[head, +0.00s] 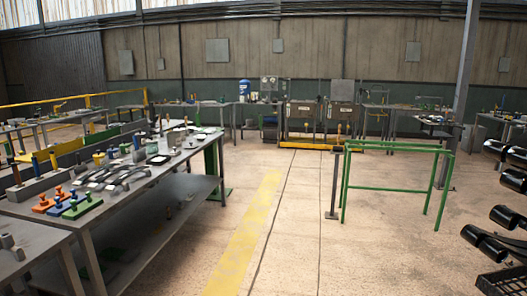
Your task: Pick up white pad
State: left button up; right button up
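A long grey workbench (38,207) with a lower shelf stands on the left in the head view. A small pale, flat item (201,137) lies near its far end among other parts. It may be the white pad, but it is too small to tell. Neither of my grippers is in view.
Orange, blue and green knobbed pieces (68,203) and several metal parts (113,178) crowd the workbench. A green frame (393,187) stands right of centre, beside a dark post (334,185). Black cylindrical parts (494,246) are at the right edge. The middle floor is clear.

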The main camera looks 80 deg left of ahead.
aim_at(176, 153)
jog(key=u, duration=4.3)
